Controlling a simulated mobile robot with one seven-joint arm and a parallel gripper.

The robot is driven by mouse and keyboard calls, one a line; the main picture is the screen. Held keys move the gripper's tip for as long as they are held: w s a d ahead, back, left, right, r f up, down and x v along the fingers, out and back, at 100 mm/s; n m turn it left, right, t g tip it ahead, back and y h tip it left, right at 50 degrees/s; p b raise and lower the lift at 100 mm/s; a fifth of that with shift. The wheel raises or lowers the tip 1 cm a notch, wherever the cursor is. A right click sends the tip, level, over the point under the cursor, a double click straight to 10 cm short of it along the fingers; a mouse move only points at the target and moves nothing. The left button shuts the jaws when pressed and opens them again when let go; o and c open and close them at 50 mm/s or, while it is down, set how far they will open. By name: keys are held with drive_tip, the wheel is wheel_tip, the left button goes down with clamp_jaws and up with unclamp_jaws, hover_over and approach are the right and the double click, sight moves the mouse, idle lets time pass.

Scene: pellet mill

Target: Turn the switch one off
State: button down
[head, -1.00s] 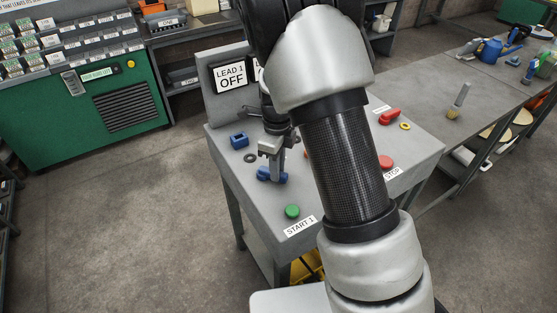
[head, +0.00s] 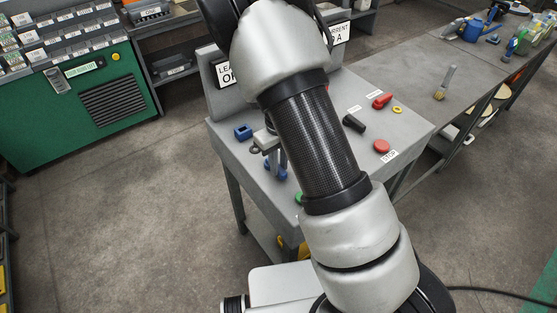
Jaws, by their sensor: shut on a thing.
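The grey console (head: 228,155) stands in the middle of the head view. A blue switch handle (head: 270,173) is on its left part, partly hidden by my arm and fingers. My gripper (head: 281,165) points down at this handle and is shut on it. The exact grip is hard to see behind my arm. I cannot read the label of the blue handle.
A small blue block (head: 243,132) sits behind the handle. A black handle (head: 354,123), a red handle (head: 382,101) and a red stop button (head: 381,146) are on the right. A grey bench (head: 420,75) adjoins at right.

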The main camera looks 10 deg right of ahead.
idle(0.5)
drive_tip(key=c, duration=1.6)
unclamp_jaws()
drive_tip(key=shift+a, duration=0.1)
drive_tip(key=shift+r, duration=0.15)
wheel_tip(320, 180, up, 17)
drive_tip(key=shift+r+p, duration=0.1)
drive_tip(key=shift+p, duration=0.55)
